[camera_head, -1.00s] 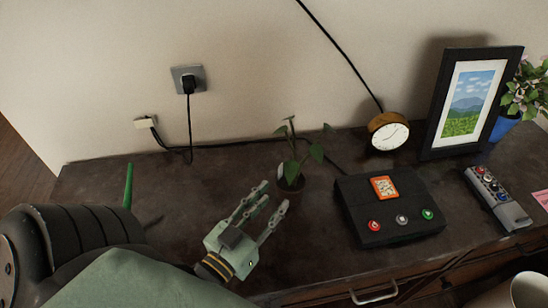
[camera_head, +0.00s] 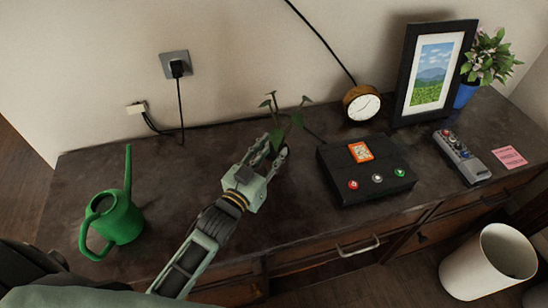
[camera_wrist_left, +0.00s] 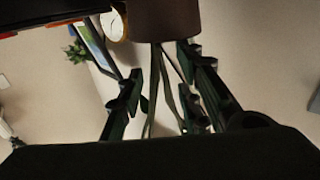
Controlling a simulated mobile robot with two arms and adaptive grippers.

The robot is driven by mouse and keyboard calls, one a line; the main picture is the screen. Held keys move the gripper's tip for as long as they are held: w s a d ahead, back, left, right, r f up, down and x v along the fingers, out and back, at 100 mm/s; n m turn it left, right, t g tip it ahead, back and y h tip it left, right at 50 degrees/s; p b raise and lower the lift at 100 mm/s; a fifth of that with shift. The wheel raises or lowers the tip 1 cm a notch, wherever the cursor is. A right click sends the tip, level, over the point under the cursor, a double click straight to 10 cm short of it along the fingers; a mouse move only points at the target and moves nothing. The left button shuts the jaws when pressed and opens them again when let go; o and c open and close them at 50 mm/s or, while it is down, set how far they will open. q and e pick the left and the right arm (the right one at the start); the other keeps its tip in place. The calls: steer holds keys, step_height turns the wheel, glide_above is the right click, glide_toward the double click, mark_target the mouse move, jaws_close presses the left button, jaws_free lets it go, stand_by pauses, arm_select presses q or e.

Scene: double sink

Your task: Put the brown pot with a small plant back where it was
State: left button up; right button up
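The small plant (camera_head: 297,119) stands on the dark desktop, left of the black box; its green leaves show above my left gripper (camera_head: 273,147). In the head view its brown pot is mostly hidden behind the fingers. The left wrist view is upside down and shows the brown pot (camera_wrist_left: 166,20) at the top, with thin stems (camera_wrist_left: 160,90) hanging down between the fingers. My left gripper's fingers (camera_wrist_left: 162,62) are spread on both sides of the stems, close to the pot's rim. I cannot tell whether they touch it. My right gripper is not in view.
A black box with buttons (camera_head: 365,185) sits close on the right, with a round clock (camera_head: 362,103) behind it. A picture frame (camera_head: 408,75) and a controller (camera_head: 462,158) are farther right. A green watering can (camera_head: 118,222) stands left. A white bin (camera_head: 470,285) is on the floor.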

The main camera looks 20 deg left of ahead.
mark_target(280, 143)
arm_select(q)
steer(key=w, duration=0.2)
steer(key=w+d, duration=0.1)
steer(key=shift+w+r+p, duration=0.2)
steer(key=shift+w+p, duration=0.2)
steer(key=shift+w+d+f, duration=0.1)
steer(key=shift+w, duration=0.35)
jaws_close()
